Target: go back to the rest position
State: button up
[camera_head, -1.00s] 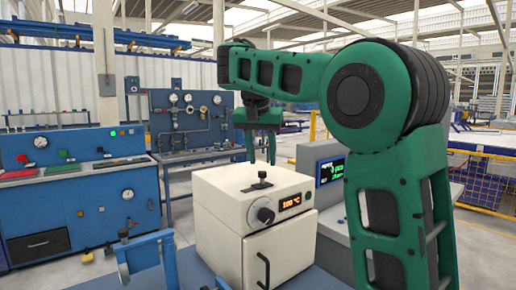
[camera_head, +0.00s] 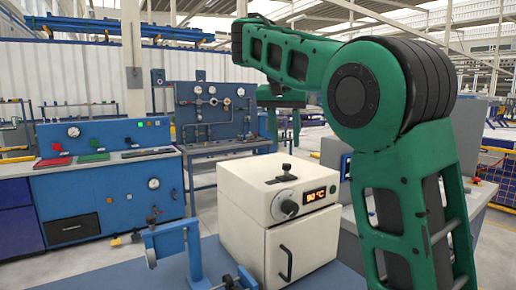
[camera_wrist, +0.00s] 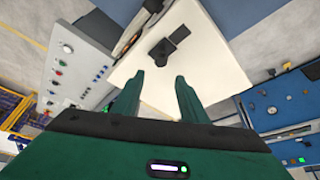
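My gripper (camera_head: 284,124) hangs from my green arm above the cream oven (camera_head: 262,240). In the wrist view my gripper (camera_wrist: 160,78) has its two green fingers apart with nothing between them. The oven has a dial, a lit orange temperature display, a handled front door that is shut, and a black knob (camera_head: 286,171) on top. In the wrist view the knob (camera_wrist: 168,48) lies beyond the fingertips, and the oven top (camera_wrist: 210,65) shows between and around the fingers. The fingers are clear of the oven in the head view.
A blue clamp-like fixture (camera_head: 178,241) stands left of the oven on a blue surface. A blue control bench (camera_head: 110,196) stands farther left, and a gauge panel bench (camera_head: 214,112) stands behind. A grey machine (camera_head: 340,155) is to the right, partly behind my arm.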

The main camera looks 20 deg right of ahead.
jog(key=s+d+f+g, duration=0.2)
jog(key=s+d+f, duration=1.05)
jog(key=s, duration=0.25)
jog(key=s+a+f+n+y, duration=0.1)
jog(key=s+a+f, duration=0.2)
jog(key=s+f, duration=0.6)
jog(key=s+a+f+n+g+y, duration=0.1)
jog(key=s+a+f, duration=0.3)
jog(key=s+f, duration=0.5)
jog(key=s+y, duration=0.1)
jog(key=s, duration=0.2)
jog(key=shift+s+f, duration=0.25)
jog(key=shift+f, duration=0.15)
jog(key=shift+w+f+g, duration=0.2)
jog(key=shift+w+g, duration=0.1)
jog(key=shift+w, duration=0.3)
